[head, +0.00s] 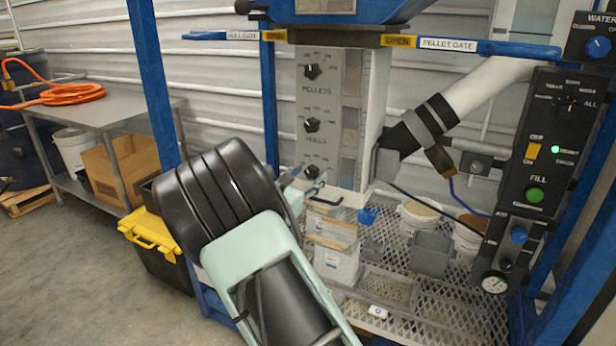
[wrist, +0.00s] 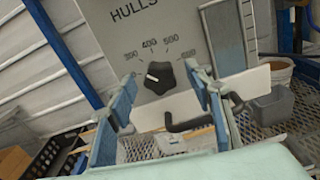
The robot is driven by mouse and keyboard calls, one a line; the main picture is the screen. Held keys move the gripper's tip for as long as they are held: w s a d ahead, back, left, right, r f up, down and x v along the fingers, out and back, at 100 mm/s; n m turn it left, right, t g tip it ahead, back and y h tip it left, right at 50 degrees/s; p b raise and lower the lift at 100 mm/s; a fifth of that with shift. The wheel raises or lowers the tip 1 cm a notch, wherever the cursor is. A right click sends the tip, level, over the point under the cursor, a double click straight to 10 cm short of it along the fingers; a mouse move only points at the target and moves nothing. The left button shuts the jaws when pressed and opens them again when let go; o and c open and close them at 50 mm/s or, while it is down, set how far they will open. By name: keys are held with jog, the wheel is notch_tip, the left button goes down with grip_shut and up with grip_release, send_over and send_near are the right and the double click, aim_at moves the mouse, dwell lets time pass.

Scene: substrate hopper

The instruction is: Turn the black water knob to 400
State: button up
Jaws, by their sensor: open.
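The black knob (wrist: 161,77) faces me in the wrist view, below the HULLS lettering, with a numbered scale including 400 and 500 above it. Its white mark points to the left, short of the 400. In the head view it is the lowest knob (head: 309,170) on the grey panel (head: 333,100); its own label is hidden. My gripper (wrist: 162,88) is open, its blue fingers on either side of the knob and a little below it, not closed on it. In the head view my gripper (head: 302,184) is at the panel's lower end.
The pellets knob (head: 312,71) and hulls knob (head: 312,125) are higher on the panel. A dark control box (head: 565,140) stands at right. Buckets (head: 418,215) and a grey bin (head: 430,254) stand on the mesh shelf below. A blue post (head: 270,100) is left of the panel.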

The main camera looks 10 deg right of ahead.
jog(key=c, duration=1.2)
jog(key=shift+o, duration=0.2)
jog(key=shift+f+m+b, duration=0.15)
jog(key=shift+m+b, duration=0.25)
jog(key=shift+b, duration=0.6)
jog(key=m+b, duration=0.3)
jog(key=b, duration=0.1)
jog(key=shift+f+b, duration=0.2)
jog(key=shift+b, duration=0.15)
jog(key=m+b, duration=0.2)
jog(key=b, duration=0.1)
jog(key=shift+r+m+b, duration=0.25)
jog(key=shift+m+b, duration=0.85)
jog(key=shift+b, duration=0.15)
